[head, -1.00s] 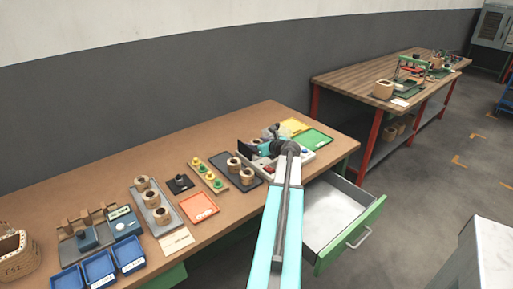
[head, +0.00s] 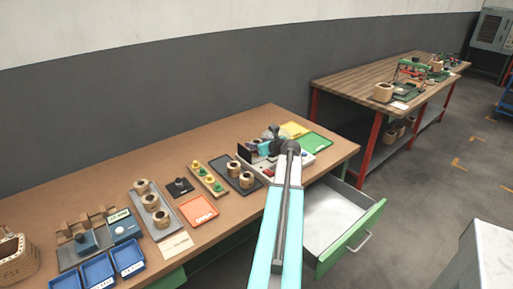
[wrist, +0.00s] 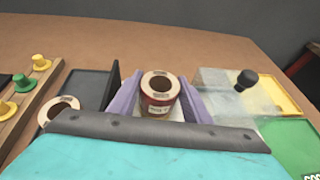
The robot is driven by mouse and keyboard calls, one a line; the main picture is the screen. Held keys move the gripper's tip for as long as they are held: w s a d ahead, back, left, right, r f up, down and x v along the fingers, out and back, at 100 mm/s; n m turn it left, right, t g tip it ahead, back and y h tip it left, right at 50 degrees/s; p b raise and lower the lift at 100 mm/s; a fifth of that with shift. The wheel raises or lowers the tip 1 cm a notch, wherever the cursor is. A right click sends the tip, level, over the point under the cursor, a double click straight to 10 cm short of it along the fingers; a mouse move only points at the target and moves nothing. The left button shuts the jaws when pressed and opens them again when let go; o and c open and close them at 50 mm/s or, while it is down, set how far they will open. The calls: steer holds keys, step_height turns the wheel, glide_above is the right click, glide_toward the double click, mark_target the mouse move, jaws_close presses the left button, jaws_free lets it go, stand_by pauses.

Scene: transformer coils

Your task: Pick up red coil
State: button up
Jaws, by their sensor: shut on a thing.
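The red coil (wrist: 158,104) is a ring-shaped coil with a pale top rim, a dark centre hole and a reddish band with a label on its side. It stands upright between the two purple fingers of my gripper (wrist: 160,84) in the wrist view, and the gripper is shut on it. Whether its base touches what is beneath cannot be told. In the head view my gripper (head: 272,140) is small at the far end of my arm, over the test unit near the bench's right end, and the coil cannot be made out there.
A clear cover (wrist: 225,90) with a black knob is right of the coil. Yellow (head: 294,129) and green (head: 314,142) trays lie beyond. A drawer (head: 335,215) stands open.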

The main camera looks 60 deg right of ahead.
step_height(320, 180, up, 8)
stand_by(0.5)
steer(key=shift+r, duration=0.1)
stand_by(0.4)
